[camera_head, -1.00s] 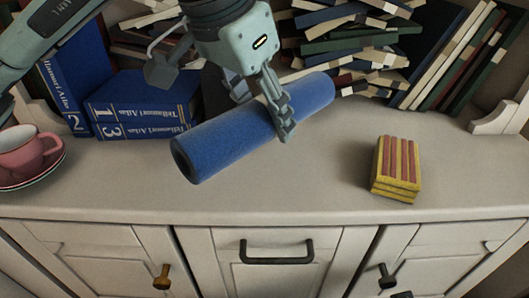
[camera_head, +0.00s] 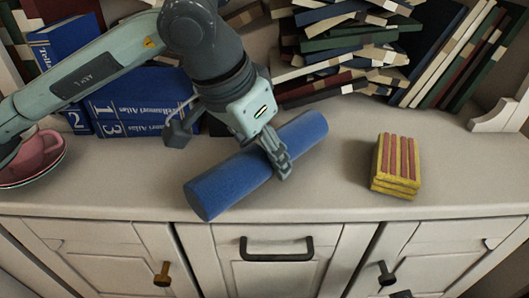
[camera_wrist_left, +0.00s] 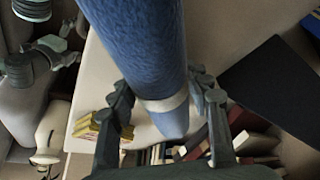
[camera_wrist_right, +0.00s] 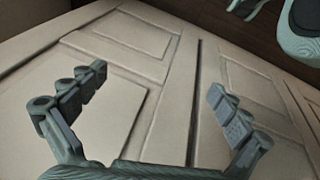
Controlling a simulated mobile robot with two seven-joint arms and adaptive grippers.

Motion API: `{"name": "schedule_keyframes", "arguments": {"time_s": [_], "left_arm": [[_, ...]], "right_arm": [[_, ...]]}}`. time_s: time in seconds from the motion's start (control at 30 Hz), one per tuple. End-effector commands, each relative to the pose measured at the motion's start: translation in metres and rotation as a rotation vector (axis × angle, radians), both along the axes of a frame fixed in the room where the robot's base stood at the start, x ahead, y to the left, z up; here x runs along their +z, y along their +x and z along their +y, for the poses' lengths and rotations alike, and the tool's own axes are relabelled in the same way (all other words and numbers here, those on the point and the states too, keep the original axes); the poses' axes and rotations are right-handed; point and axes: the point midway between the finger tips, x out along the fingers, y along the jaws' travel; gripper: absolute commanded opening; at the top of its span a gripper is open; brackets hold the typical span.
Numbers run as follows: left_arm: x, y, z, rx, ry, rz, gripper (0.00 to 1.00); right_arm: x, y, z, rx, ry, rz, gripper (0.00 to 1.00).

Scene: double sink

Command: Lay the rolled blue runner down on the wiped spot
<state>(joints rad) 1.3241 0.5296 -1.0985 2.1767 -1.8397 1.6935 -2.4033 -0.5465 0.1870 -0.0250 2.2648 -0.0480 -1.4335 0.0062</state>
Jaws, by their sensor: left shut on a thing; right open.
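The rolled blue runner (camera_head: 235,182) is a thick blue cylinder, lying slantwise over the pale cabinet top (camera_head: 345,205) in the head view. My left gripper (camera_head: 277,160) is shut around it, right of its middle. The left wrist view shows the runner (camera_wrist_left: 140,45) between both fingers, with a pale band near the grip. I cannot tell whether the runner touches the top. No wiped spot stands out on the surface. My right gripper (camera_wrist_right: 158,82) is open and empty in the right wrist view, facing the cabinet doors; the head view does not show it.
A yellow-and-red striped stack (camera_head: 397,165) stands right of the runner. Blue atlases (camera_head: 130,105) and piled books (camera_head: 340,50) line the back. The top's front edge is close to the runner's near end.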

Motion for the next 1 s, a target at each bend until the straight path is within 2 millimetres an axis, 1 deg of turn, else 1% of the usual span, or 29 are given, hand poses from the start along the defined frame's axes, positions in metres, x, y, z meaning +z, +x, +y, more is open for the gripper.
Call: {"name": "schedule_keyframes", "arguments": {"time_s": [0.1,0.13,0.2,0.3,0.53,0.67,0.7,0.73,0.77,0.87,1.0], "left_arm": [[-0.001,0.000,0.000,0.000,-0.001,-0.001,0.12],[-0.001,0.000,0.000,0.000,0.000,0.000,0.49],[-0.001,0.000,0.000,0.000,0.000,0.000,0.58],[-0.001,0.000,0.000,0.000,0.000,0.000,0.69],[-0.001,0.000,0.000,0.000,0.000,0.000,0.69],[0.002,0.000,0.000,0.000,0.000,0.000,0.69],[0.003,0.000,0.000,0.000,0.000,0.000,0.69],[0.005,0.000,0.000,0.000,0.000,0.000,0.69],[0.009,-0.001,0.002,0.001,-0.001,-0.003,0.69],[0.027,-0.006,0.007,0.001,-0.001,-0.006,0.69],[0.057,-0.015,0.016,0.000,-0.001,-0.006,0.69]], "right_arm": [[0.006,0.001,0.001,0.000,-0.001,-0.007,1.00],[0.009,0.001,0.001,0.000,-0.002,-0.010,1.00],[0.012,0.001,0.001,0.000,-0.001,-0.015,1.00],[0.012,0.001,0.001,0.000,-0.001,-0.014,1.00],[0.008,-0.002,0.000,-0.001,-0.002,-0.004,1.00],[0.010,-0.001,0.000,0.000,-0.001,-0.007,1.00],[0.008,0.000,0.000,-0.001,0.000,-0.008,1.00],[0.001,0.001,0.000,-0.002,0.003,-0.003,1.00],[-0.004,0.000,-0.001,-0.003,0.003,0.002,1.00],[-0.002,0.000,0.000,-0.002,0.003,0.000,1.00],[0.000,0.000,0.000,-0.002,0.003,-0.002,1.00]]}}
